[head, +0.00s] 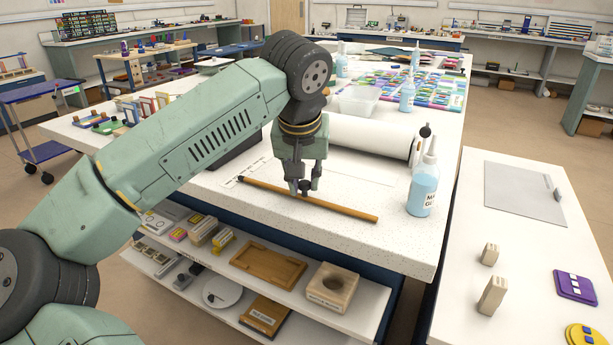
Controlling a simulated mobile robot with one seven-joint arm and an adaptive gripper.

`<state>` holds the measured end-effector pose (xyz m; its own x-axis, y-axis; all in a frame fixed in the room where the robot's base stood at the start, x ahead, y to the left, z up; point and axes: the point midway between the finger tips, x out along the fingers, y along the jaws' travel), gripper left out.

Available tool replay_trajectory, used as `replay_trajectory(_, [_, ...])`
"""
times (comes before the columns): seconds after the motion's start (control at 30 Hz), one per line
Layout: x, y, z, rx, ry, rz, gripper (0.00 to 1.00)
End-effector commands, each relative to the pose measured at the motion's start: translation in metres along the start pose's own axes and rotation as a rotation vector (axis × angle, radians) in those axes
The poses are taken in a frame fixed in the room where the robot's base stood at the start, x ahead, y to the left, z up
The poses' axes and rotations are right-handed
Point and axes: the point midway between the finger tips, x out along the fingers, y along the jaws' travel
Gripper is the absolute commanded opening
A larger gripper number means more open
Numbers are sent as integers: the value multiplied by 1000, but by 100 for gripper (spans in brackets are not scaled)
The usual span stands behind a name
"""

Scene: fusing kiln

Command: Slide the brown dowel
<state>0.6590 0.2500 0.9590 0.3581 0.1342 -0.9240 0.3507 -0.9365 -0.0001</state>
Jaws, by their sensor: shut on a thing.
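The brown dowel (343,208) is a long thin rod lying near the front edge of the white speckled table (400,244), slanting from upper left to lower right. Its left end has a dark tip.
A white paper roll (370,137) lies just behind the dowel, with a flat sheet in front. A bottle of blue liquid (423,186) stands near the dowel's right end. Colourful glass pieces (432,90) cover the back. A separate white table (535,255) stands at right.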

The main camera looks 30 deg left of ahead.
Motion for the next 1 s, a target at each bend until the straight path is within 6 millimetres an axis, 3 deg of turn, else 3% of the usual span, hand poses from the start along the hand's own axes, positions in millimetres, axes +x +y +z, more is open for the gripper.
replay_trajectory(0.2, [0,-1,0,-2,1,-2,0])
replay_trajectory(0.23, [0,-1,0,-2,1,-2,21])
replay_trajectory(0.37, [0,-1,0,-1,1,-2,29])
replay_trajectory(0.73, [-4,0,0,-1,1,-1,30])
replay_trajectory(0.87, [-22,0,-1,-1,3,-2,30])
replay_trajectory(1.0, [-52,0,-1,-1,3,-2,30])
